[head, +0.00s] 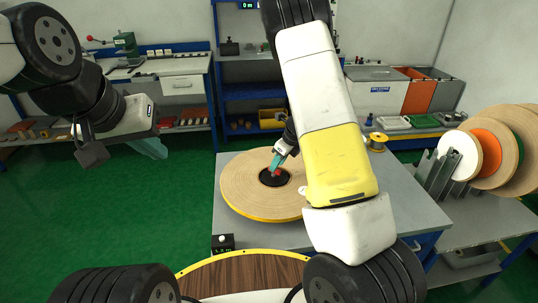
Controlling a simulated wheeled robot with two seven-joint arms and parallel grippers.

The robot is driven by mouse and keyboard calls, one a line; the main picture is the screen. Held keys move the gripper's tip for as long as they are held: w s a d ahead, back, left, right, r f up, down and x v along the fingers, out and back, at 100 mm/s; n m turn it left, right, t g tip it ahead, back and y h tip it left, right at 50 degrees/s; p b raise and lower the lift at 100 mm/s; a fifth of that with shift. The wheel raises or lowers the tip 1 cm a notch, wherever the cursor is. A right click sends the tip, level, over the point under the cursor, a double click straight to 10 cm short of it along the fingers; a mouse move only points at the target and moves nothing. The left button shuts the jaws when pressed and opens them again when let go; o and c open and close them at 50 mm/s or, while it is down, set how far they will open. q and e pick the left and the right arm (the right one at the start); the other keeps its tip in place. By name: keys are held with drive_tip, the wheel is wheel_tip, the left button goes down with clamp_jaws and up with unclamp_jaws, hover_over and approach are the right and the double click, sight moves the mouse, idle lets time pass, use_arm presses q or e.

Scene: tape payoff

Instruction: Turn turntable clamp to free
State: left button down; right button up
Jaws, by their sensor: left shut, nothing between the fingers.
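A large tan roll (240,184) with a yellow edge lies flat on the grey table. At its centre is the black turntable hub (266,181), with a small red part (275,173), apparently the clamp, on it. My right gripper (277,164) reaches down to the hub, its teal fingertips at the red part. The fingers are small and partly hide it, so I cannot tell whether they grip it. My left gripper (153,149) is shut and empty, held up at the left, well away from the roll.
A small black box with a white button (222,242) sits at the grey table's (235,165) front left corner. A yellow spool (376,141) stands at its back right. Several upright discs (490,155) stand in a rack at right. Green floor is clear at left.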

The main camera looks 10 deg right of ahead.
drive_tip(key=shift+x, duration=1.2)
clamp_jaws()
